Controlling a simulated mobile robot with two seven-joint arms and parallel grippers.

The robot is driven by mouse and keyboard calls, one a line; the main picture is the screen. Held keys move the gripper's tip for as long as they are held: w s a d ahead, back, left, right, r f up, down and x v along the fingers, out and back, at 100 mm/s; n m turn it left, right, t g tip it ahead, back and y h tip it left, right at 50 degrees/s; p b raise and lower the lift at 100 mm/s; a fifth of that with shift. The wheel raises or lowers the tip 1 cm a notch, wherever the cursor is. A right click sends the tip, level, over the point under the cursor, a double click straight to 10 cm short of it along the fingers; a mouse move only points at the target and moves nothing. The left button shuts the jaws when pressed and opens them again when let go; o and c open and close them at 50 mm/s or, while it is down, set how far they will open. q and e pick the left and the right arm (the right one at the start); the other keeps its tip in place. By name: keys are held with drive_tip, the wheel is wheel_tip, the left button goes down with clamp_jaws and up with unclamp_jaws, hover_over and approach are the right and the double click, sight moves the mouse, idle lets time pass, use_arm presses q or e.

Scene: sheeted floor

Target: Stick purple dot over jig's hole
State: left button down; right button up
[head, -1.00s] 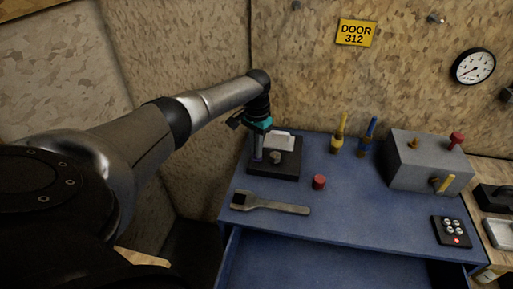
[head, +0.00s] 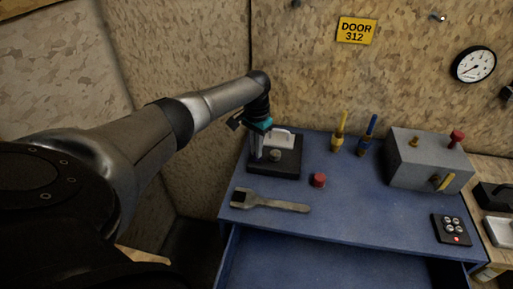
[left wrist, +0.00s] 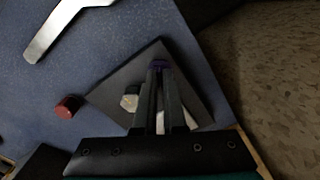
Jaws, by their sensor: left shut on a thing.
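My left gripper (head: 256,154) is over the left part of a dark square plate (head: 288,170), which looks like the jig, on the blue bench. In the left wrist view the two fingers (left wrist: 159,66) are shut on the small purple dot (left wrist: 160,62), held at their tips above the plate (left wrist: 108,92). I cannot tell whether the dot touches the plate. A pale round knob (left wrist: 130,98) and a white piece (head: 281,138) are on the plate. The jig's hole is not visible, perhaps hidden by the fingers. My right gripper is not in view.
A red cylinder (head: 318,180) and a grey open-ended wrench (head: 270,203) lie in front of the plate. Yellow (head: 339,135) and blue (head: 368,135) handled tools stand behind. A grey box (head: 425,165) and a button pad (head: 451,230) are right. The bench's middle is clear.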

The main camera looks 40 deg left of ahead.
use_arm(q)
drive_tip(key=shift+p, duration=0.3)
drive_tip(key=shift+f, duration=0.45)
idle(0.3)
drive_tip(key=c, duration=0.9)
unclamp_jaws()
wheel_tip(320, 180, up, 15)
drive_tip(key=shift+r+p, duration=0.15)
drive_tip(key=shift+p, duration=0.5)
